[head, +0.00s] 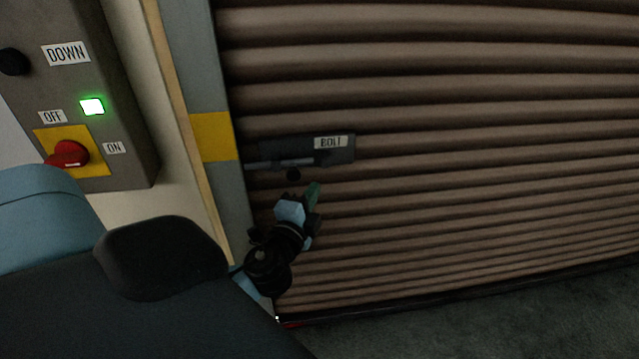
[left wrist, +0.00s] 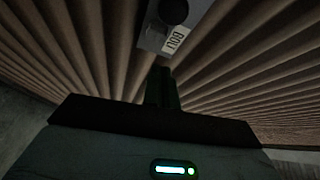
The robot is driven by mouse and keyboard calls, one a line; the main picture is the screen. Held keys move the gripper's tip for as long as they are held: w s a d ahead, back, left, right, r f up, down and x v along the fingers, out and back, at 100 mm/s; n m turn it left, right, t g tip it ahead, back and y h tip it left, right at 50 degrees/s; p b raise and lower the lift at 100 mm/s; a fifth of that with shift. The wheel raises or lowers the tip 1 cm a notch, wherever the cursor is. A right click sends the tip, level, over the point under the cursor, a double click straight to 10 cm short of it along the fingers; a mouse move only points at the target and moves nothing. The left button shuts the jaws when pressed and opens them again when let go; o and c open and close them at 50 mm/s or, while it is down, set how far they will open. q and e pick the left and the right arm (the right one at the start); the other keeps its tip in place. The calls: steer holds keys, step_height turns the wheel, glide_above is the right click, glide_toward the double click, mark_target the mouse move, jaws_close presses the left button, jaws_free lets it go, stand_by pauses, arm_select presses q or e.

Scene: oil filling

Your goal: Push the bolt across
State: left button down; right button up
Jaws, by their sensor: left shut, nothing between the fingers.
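The bolt (head: 290,163) is a dark bar on a dark plate labelled BOLT (head: 340,152), fixed near the left edge of the brown ribbed shutter (head: 450,120). A small dark knob (head: 293,175) hangs below the bar. The bar's left end reaches the grey door frame. My left gripper (head: 314,190) is shut and empty, just below and right of the knob. I cannot tell whether it touches the knob. In the left wrist view the shut fingers (left wrist: 162,88) point at the bolt plate (left wrist: 155,38), with a dark round knob (left wrist: 174,10) above. My right gripper is out of view.
A grey control box (head: 125,110) on the left wall has DOWN, OFF and ON labels, a lit green lamp (head: 92,106) and a red rotary switch (head: 68,153). A yellow band (head: 212,137) marks the frame. Dark floor (head: 500,320) lies below the shutter.

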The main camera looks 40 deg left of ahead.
arm_select(q)
steer(key=shift+b+v, duration=0.4)
steer(key=shift+v, duration=2.45)
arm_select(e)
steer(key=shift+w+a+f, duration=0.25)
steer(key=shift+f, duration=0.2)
arm_select(q)
steer(key=shift+a, duration=0.1)
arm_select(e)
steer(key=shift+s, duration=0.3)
arm_select(q)
steer(key=shift+f, duration=0.1)
